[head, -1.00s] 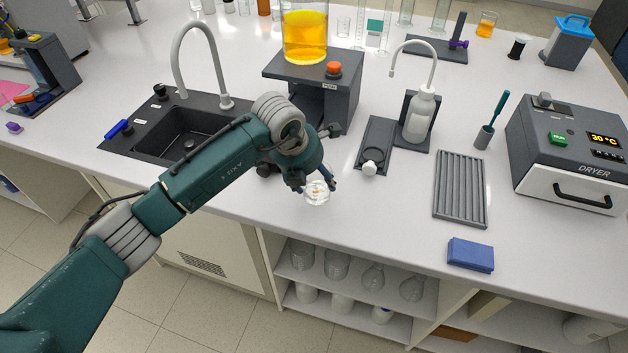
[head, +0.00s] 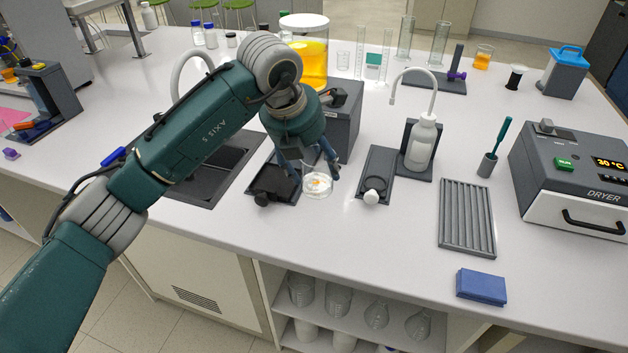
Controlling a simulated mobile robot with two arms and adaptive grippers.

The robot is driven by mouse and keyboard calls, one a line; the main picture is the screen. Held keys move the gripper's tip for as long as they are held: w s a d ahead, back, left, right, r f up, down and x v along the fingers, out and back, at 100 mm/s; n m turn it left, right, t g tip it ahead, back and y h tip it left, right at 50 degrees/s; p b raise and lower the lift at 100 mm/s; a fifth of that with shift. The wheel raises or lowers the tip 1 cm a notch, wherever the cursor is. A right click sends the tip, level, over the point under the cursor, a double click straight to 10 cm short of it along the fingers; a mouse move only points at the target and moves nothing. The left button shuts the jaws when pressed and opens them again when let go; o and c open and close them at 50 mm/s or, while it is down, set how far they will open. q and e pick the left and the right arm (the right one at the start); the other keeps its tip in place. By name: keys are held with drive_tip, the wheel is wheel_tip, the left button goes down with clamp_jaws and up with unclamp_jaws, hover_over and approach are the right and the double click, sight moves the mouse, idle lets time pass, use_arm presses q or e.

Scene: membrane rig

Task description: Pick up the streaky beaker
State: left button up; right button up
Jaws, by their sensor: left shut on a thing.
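The streaky beaker (head: 317,184) is a small clear glass with orange-brown marks, near the front of the white bench in the head view. My left gripper (head: 311,172) comes down over it from above and is shut on it, with a finger at each side. The beaker looks upright. I cannot tell whether its base touches the bench. My right gripper is not in view.
A dark stand with a big beaker of orange liquid (head: 313,62) rises just behind. A dark tray (head: 276,184) lies close left, the sink (head: 215,170) beyond it. A wash bottle (head: 421,145) stands right. A blue cloth (head: 481,286) lies at front right.

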use_arm(q)
wheel_tip(320, 180, up, 6)
drive_tip(key=shift+f+b, duration=0.1)
drive_tip(key=shift+b, duration=0.5)
drive_tip(key=shift+a, duration=0.15)
idle(1.1)
